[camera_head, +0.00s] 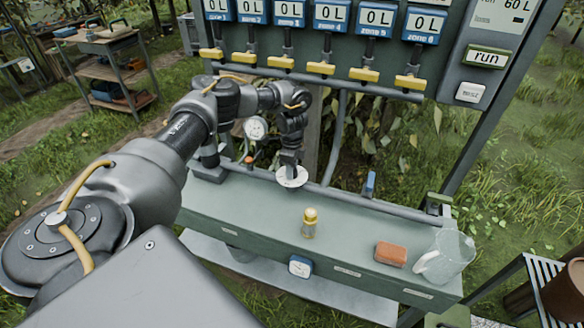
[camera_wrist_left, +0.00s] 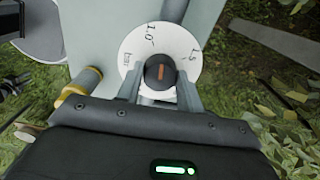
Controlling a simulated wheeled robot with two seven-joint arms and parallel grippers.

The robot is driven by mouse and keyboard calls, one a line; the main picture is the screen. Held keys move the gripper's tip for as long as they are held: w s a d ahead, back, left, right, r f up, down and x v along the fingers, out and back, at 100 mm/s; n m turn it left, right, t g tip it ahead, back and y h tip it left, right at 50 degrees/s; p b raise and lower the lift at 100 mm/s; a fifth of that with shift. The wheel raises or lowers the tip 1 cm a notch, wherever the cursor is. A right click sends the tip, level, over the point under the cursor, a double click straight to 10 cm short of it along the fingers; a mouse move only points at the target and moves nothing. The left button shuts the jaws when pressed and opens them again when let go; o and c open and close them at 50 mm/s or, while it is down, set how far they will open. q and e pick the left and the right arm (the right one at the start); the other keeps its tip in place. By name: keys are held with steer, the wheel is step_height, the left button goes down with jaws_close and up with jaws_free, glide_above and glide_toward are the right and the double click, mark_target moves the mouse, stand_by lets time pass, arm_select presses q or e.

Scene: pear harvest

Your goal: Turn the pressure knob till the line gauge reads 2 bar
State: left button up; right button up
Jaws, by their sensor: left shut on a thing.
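The pressure knob (camera_wrist_left: 161,72) is dark with an orange line and sits on a white dial (camera_wrist_left: 139,43) lettered "1.0" and what looks like "1.5". In the left wrist view my left gripper (camera_wrist_left: 160,84) has one finger on each side of the knob and is shut on it. In the head view the gripper (camera_head: 290,165) points down onto the white dial (camera_head: 292,180) at the bench's back pipe; the knob is hidden there. A round white gauge (camera_head: 256,128), likely the line gauge, stands left of my wrist; its reading is too small to tell. My right gripper is out of view.
The green bench (camera_head: 250,205) holds a yellow-capped bottle (camera_head: 310,222), an orange-brown block (camera_head: 391,254) and a clear jug (camera_head: 452,252). A blue-framed gauge (camera_head: 300,266) is on its front. Yellow-handled valves (camera_head: 321,68) hang above under zone displays. The bench middle has free room.

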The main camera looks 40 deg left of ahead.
arm_select(q)
steer(key=m, duration=0.6)
steer(key=shift+m, duration=0.3)
steer(key=m+b, duration=0.1)
steer(key=m, duration=0.2)
steer(key=shift+m, duration=0.3)
steer(key=m+b, duration=0.1)
steer(key=m, duration=0.2)
steer(key=shift+m, duration=0.3)
steer(key=m, duration=0.3)
steer(key=shift+f+m+b, duration=0.1)
steer(key=shift+m+b, duration=0.2)
steer(key=shift+b, duration=0.1)
steer(key=m, duration=0.3)
steer(key=shift+m+b, duration=0.3)
steer(key=shift+b, duration=0.1)
steer(key=m, duration=0.3)
steer(key=shift+m+b, duration=0.3)
steer(key=shift+b, duration=0.1)
steer(key=shift+m, duration=1.5)
